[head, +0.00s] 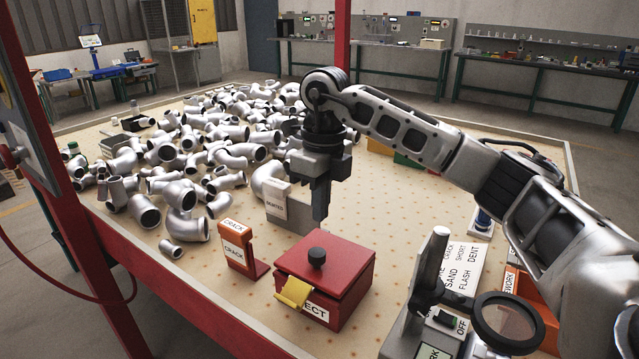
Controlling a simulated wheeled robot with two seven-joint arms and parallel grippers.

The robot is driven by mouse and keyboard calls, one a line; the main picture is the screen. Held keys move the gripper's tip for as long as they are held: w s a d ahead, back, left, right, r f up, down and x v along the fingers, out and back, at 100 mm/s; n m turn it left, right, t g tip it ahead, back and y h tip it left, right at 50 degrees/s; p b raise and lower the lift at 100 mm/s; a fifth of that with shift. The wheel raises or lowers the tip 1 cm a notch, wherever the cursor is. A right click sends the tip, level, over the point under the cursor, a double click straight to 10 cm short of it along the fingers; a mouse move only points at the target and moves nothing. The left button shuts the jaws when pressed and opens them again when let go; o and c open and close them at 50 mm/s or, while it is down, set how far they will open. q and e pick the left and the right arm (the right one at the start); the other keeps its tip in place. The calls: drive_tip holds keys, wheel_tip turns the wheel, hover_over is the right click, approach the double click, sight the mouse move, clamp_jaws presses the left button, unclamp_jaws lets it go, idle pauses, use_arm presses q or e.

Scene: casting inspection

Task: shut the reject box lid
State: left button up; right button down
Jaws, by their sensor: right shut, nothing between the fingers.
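The red reject box (345,308) stands on the table in the front middle, its white label partly covered by a yellow flap (293,292) at its front left. Its red lid (345,262) with a black knob (317,257) lies across the top and looks down on the box; I cannot tell if a small gap is left. My right gripper (320,214) points down, shut and empty, above and behind the knob, apart from it. My left gripper is not in view.
An orange CRACK stand (238,248) is left of the box, and a grey PAINTED block (288,212) is behind it. Many metal pipe castings (190,160) cover the table's back left. A magnifier (508,322) and switch unit stand at the front right.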

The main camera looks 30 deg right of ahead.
sight(318, 253)
drive_tip(key=f, duration=0.6)
drive_tip(key=shift+s+a+f+p, duration=0.15)
drive_tip(key=shift+a+f+p, duration=0.1)
drive_tip(key=shift+f+p, duration=0.1)
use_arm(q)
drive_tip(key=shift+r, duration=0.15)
use_arm(e)
drive_tip(key=shift+f, duration=0.25)
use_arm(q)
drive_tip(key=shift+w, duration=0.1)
